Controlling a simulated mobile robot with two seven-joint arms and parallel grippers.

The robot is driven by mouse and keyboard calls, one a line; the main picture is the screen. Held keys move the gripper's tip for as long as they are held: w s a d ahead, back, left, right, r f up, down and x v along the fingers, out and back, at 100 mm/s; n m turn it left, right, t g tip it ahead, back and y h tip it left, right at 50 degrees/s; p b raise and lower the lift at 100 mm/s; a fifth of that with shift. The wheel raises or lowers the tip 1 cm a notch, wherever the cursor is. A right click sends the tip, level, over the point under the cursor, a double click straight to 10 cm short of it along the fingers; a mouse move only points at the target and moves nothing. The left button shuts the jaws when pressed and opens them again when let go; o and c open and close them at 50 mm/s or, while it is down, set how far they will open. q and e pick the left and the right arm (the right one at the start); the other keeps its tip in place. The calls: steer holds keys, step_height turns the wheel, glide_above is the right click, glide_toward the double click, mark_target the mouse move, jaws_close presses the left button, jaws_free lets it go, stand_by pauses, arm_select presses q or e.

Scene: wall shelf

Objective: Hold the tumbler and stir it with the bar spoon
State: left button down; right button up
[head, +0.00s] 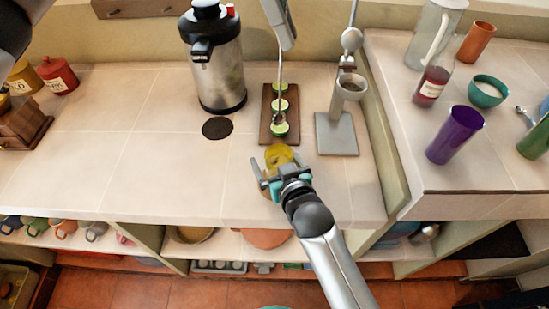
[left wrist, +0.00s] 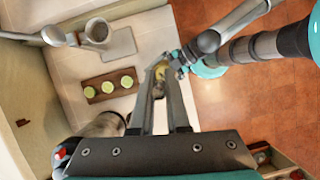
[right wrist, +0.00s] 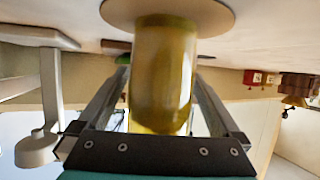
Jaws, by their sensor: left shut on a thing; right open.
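The tumbler (head: 277,155), clear with yellow liquid, stands on the counter near its front edge; it fills the middle of the right wrist view (right wrist: 163,70). My right gripper (head: 278,180) is open, with one finger on each side of the tumbler. My left gripper (head: 283,46) is high above the counter, shut on the bar spoon (head: 280,85). The thin spoon hangs nearly upright, its lower end showing over the lime board, just behind the tumbler's rim in the head view. In the left wrist view the tumbler (left wrist: 160,72) shows beyond the fingertips; the spoon is hard to make out there.
A dark board (head: 266,128) with lime slices lies behind the tumbler. A steel dispenser (head: 218,70) and dark round mat (head: 217,128) are left; a grey stand (head: 337,135) is right. A raised counter (head: 470,190) holds a purple cup (head: 455,135).

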steer(key=shift+c, duration=0.2)
jaws_close()
stand_by(0.6)
stand_by(1.0)
